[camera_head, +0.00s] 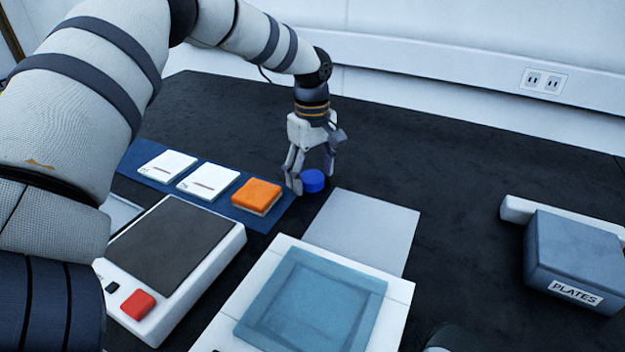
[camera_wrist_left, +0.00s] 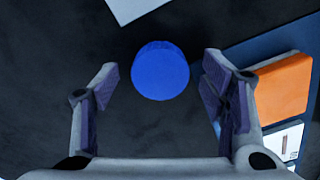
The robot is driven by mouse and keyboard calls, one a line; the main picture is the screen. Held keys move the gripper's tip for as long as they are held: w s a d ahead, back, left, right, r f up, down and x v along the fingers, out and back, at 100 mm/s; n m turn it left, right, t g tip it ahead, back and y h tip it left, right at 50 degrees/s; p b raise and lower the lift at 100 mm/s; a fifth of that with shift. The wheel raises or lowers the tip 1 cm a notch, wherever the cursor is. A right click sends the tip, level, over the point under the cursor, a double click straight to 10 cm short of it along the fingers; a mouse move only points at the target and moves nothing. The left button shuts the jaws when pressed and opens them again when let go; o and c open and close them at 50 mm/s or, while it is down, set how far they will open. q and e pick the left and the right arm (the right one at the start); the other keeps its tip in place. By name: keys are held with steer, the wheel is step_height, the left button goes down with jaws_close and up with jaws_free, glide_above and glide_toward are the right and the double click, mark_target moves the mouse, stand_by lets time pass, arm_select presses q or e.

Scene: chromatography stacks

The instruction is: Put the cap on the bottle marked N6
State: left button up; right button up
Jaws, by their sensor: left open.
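A round blue cap (camera_head: 313,181) sits on the dark bench beside the end of the blue mat. It also shows in the left wrist view (camera_wrist_left: 160,71), a little ahead of the space between the fingers. My left gripper (camera_head: 312,187) is open, its fingers pointing down close around the cap; it shows in the left wrist view too (camera_wrist_left: 160,88). Nothing is between its pads in a firm hold. I see no bottle and no N6 mark in either view. My right gripper is not in view.
A blue mat (camera_head: 275,218) carries two white blocks (camera_head: 168,164) and an orange block (camera_head: 257,195). A grey sheet (camera_head: 365,228), a device with a red button (camera_head: 137,304), a blue-topped white unit (camera_head: 312,305) and a PLATES box (camera_head: 575,255) stand nearby. The back of the bench is clear.

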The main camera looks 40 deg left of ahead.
mark_target(312, 176)
arm_select(q)
steer(key=c, duration=1)
steer(key=shift+r, duration=0.4)
step_height(312, 176, up, 3)
steer(key=shift+f, duration=0.2)
steer(key=s+r+p, duration=0.5)
steer(key=s+r, duration=0.4)
steer(key=s, duration=0.5)
steer(key=shift+d+r, duration=0.25)
steer(key=shift+r, duration=0.1)
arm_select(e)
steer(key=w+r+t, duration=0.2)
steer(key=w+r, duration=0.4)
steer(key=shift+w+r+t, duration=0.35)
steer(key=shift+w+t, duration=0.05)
